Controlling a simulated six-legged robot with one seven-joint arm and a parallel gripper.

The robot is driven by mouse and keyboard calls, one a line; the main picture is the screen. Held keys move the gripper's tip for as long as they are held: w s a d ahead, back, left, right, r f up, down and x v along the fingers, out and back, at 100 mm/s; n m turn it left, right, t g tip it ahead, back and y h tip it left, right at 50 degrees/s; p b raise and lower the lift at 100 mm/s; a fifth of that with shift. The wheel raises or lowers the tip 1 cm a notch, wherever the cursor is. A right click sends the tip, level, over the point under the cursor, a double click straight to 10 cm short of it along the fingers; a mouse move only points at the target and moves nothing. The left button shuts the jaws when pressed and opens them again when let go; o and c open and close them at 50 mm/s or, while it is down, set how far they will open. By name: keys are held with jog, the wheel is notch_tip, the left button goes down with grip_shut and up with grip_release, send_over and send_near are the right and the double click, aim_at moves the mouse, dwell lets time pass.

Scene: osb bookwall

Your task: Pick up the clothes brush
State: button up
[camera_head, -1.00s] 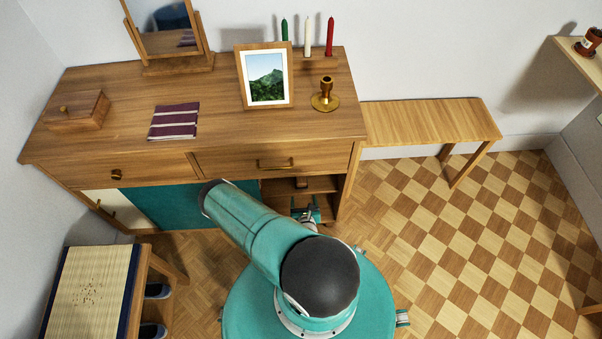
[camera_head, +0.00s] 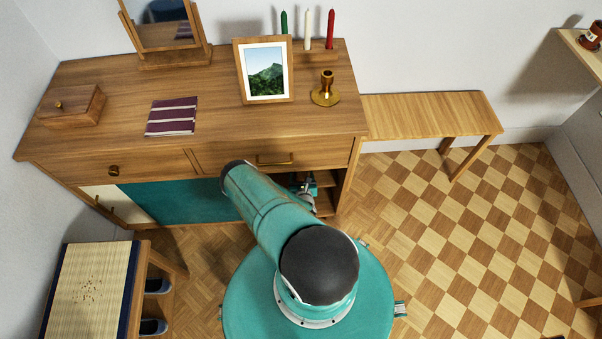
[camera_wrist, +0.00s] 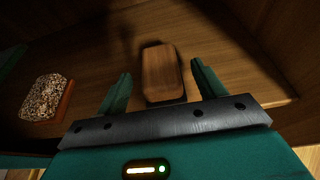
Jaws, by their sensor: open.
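In the wrist view a plain brown wooden block (camera_wrist: 161,72), which looks like the back of the clothes brush, lies on a shelf board. No bristles show on it, so I cannot be sure. My gripper (camera_wrist: 160,78) is open, with one finger to each side of the block's near part and gaps between. To the left lies a speckled, rough-topped piece with an orange-brown edge (camera_wrist: 47,98); I cannot tell what it is. In the head view my gripper (camera_head: 304,186) is partly hidden by my arm at the dresser's open shelves.
The shelf (camera_wrist: 235,90) is dark at its back and bounded by side walls. The dresser (camera_head: 230,130) bears a photo frame (camera_head: 266,70), a candlestick (camera_head: 326,88), a folded cloth (camera_head: 171,116) and a wooden box (camera_head: 72,106). The chequered floor to the right is clear.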

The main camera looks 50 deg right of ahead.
aim_at(301, 176)
jog(key=x, duration=0.3)
jog(key=shift+w+d+f, duration=0.1)
jog(key=shift+w+d, duration=0.05)
jog(key=shift+d, duration=0.05)
jog(key=shift+c, duration=0.4)
jog(key=c, duration=1)
jog(key=shift+r, duration=0.4)
